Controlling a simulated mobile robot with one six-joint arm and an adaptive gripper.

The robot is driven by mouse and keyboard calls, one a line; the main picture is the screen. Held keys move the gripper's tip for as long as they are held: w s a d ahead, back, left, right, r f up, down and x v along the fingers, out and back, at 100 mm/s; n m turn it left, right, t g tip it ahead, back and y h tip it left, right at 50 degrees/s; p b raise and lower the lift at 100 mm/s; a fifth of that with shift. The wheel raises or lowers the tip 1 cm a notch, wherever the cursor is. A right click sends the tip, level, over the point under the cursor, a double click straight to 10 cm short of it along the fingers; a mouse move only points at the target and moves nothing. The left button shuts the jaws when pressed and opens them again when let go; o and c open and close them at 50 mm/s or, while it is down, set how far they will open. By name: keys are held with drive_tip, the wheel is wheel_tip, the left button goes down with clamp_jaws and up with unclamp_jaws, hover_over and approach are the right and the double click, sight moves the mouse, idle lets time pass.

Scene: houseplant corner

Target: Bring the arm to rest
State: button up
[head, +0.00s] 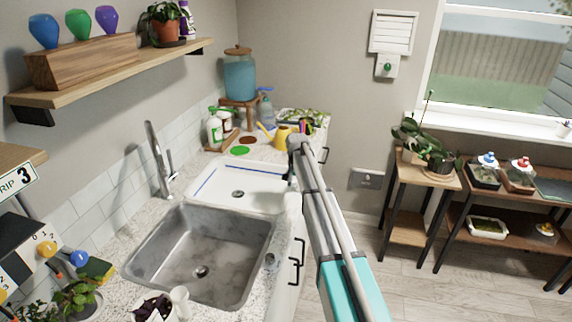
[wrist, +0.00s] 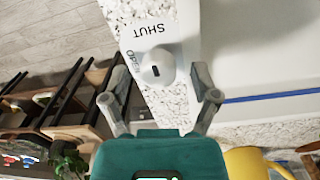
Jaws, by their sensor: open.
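My gripper (wrist: 161,97) is open in the wrist view, its two grey fingers spread and empty. A round white knob (wrist: 154,68) on a white plate (wrist: 178,32) marked SHUT and OPEN lies just beyond the fingertips, between their lines. I see no finger touching it, though the exact gap is hard to judge. In the head view my arm reaches from the lower right to the counter's right edge beside the white basin (head: 256,178). The gripper end there is small and mostly hidden.
A steel sink (head: 200,250) and tap (head: 158,160) are left of my arm. A yellow watering can (head: 283,137) stands close behind its far end. Plant tables (head: 408,165) stand right, with open floor before them. A shelf (head: 110,85) hangs upper left.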

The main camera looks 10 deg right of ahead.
drive_tip(key=shift+s+r+p, duration=0.1)
drive_tip(key=shift+r+p, duration=4.4)
drive_tip(key=shift+r+p, duration=0.3)
drive_tip(key=shift+r, duration=0.05)
